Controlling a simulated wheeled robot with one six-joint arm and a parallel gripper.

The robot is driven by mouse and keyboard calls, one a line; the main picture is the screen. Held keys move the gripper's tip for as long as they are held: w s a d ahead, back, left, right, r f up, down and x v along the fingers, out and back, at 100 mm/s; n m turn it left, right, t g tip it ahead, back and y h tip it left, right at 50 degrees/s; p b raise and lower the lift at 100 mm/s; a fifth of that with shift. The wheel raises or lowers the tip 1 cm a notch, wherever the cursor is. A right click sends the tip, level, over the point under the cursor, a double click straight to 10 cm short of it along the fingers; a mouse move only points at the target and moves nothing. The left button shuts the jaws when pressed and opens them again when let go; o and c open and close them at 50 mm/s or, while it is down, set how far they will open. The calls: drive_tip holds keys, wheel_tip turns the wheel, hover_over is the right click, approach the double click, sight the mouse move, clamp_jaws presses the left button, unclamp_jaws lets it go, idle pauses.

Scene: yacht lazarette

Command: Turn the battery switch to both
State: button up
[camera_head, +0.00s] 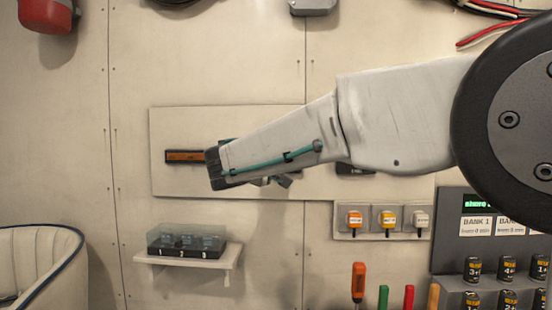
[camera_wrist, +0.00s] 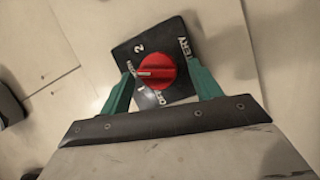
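The battery switch is a red round knob (camera_wrist: 156,71) on a black square plate (camera_wrist: 178,38) in the wrist view. Its white mark lies on the left side of the knob, between a white "2" above and a "1" below. "OFF" and part of "BATTERY" also show on the plate. The left finger covers part of the plate's left edge. My gripper (camera_wrist: 160,68) is open, with one teal finger on each side of the knob and a visible gap to each. In the head view my gripper (camera_head: 225,170) hides most of the switch on a pale wall board (camera_head: 180,128).
An orange-fronted strip (camera_head: 184,157) is on the board left of my gripper.

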drive_tip(key=shift+s+a, duration=0.1)
drive_tip(key=v, duration=0.7)
drive_tip(key=shift+s, duration=0.25)
drive_tip(key=shift+a, duration=0.1)
